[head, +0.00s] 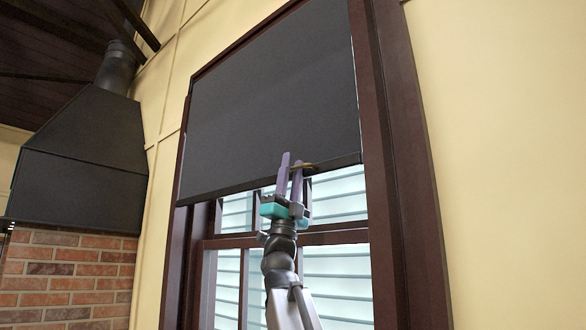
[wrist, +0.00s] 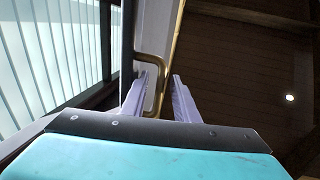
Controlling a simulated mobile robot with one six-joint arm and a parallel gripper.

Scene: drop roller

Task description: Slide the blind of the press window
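The dark grey blind (head: 275,95) covers the upper part of the window in the head view. Its bottom edge hangs above the middle rail, with bare panes below. A brass handle (head: 304,167) sits near the blind's lower edge, partly hidden behind my fingers. My gripper (head: 291,161) is raised in front of that edge, its purple fingers pointing up. In the wrist view, the fingers of my gripper (wrist: 158,77) are apart, and the bent brass handle (wrist: 164,70) passes between them, nearer the left finger. I cannot tell whether it touches that finger.
A dark red wooden frame (head: 393,165) surrounds the window. A black hood (head: 80,160) with a pipe stands over a brick fireplace (head: 65,275) at the left. The cream wall (head: 500,150) at the right is clear.

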